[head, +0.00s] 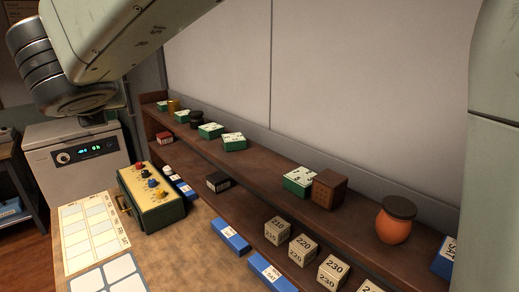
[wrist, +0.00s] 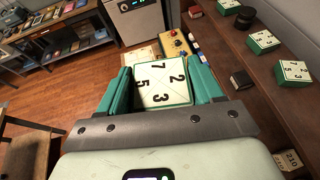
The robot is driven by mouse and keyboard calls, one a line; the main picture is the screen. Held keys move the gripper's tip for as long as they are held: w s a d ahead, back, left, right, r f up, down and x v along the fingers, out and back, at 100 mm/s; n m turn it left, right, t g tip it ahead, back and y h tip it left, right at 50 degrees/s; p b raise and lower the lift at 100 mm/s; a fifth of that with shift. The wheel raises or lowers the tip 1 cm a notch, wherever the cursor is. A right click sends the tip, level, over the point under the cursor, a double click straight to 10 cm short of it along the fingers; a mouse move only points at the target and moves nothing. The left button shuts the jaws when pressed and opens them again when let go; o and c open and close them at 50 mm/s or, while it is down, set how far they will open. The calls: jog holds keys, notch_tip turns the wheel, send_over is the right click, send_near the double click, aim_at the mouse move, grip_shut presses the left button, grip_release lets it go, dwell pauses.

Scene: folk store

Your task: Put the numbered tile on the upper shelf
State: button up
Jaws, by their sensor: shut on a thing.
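In the wrist view my gripper (wrist: 162,72) is shut on a numbered tile (wrist: 160,97), its green fingers on the left and right sides. The tile's pale top face shows 7, 2, 5 and 3, parted by crossing lines. The gripper and held tile do not show in the head view. The upper shelf (head: 265,165) is a long brown board along the wall; it also shows in the wrist view (wrist: 248,68), to the right of the gripper. Several similar green-and-white tiles stand on it, one of them (head: 234,142) near the middle.
An orange jar (head: 395,222) with a dark lid and a brown box (head: 329,189) stand on the upper shelf. Numbered cubes (head: 303,248) and blue boxes (head: 230,236) sit below. A yellow-green box with knobs (head: 153,200) stands on the table. Bare shelf shows between the tiles.

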jog(key=w+d+m+t+h, duration=0.2)
jog(key=w+d+m+h, duration=0.2)
jog(key=w+d, duration=0.25)
jog(key=m+g+h, duration=0.3)
jog(key=m+h, duration=0.9)
jog(key=h, duration=0.1)
send_over(263, 166)
notch_tip(263, 166, down, 11)
jog(key=shift+w, duration=0.1)
jog(key=shift+f, duration=2.2)
jog(key=shift+f, duration=0.1)
jog(key=o, duration=1.2)
jog(key=shift+f, duration=0.1)
jog(key=shift+c, duration=0.2)
